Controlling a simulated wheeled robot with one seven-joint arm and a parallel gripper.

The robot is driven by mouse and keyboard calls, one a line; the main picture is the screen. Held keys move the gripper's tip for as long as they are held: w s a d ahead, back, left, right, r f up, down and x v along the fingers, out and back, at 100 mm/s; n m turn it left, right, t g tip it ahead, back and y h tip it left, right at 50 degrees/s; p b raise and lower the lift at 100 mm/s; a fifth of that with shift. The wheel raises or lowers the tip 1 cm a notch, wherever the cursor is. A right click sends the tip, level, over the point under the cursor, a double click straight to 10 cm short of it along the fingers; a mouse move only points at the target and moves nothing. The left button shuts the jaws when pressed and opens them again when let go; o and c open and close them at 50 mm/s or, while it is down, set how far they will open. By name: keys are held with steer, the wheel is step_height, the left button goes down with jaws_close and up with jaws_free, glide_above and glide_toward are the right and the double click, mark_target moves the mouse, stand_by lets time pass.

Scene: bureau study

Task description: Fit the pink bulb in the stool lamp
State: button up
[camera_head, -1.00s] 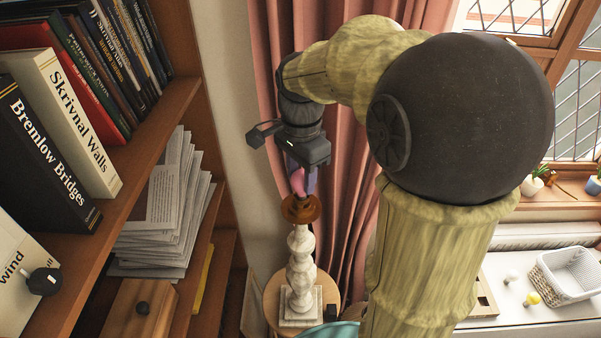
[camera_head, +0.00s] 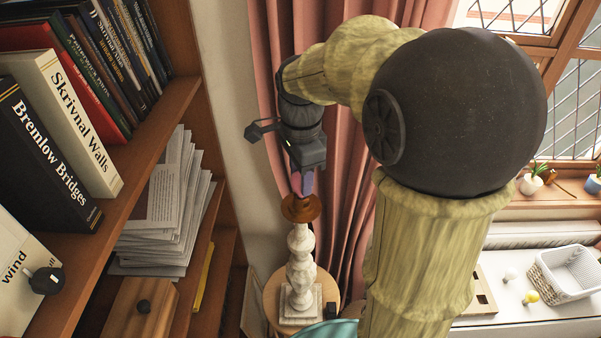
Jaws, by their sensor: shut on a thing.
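The stool lamp (camera_head: 301,268) has a pale marble column on a square foot and a brown, cup-like top (camera_head: 301,208). It stands upright on a small round wooden stool (camera_head: 272,293). My gripper (camera_head: 303,184) points down right above the lamp's top, its purple-tinted fingers shut on the pink bulb (camera_head: 296,183). Only a sliver of the bulb shows beside the fingers. Its lower end meets the brown top in the picture, but I cannot tell whether it sits in the socket.
A bookshelf (camera_head: 150,115) with books and stacked papers stands close on the left. A pink curtain (camera_head: 345,150) hangs behind the lamp. At the right, a white surface holds a white basket (camera_head: 568,275), a white bulb (camera_head: 510,275), a yellow bulb (camera_head: 531,297) and a holed wooden block (camera_head: 484,295).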

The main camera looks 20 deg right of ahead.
stand_by(0.3)
steer(key=shift+m, duration=1)
steer(key=shift+m+p, duration=0.4)
steer(key=shift+m, duration=0.4)
steer(key=shift+m, duration=0.8)
steer(key=o, duration=0.9)
steer(key=shift+o, duration=0.2)
steer(key=shift+p, duration=0.3)
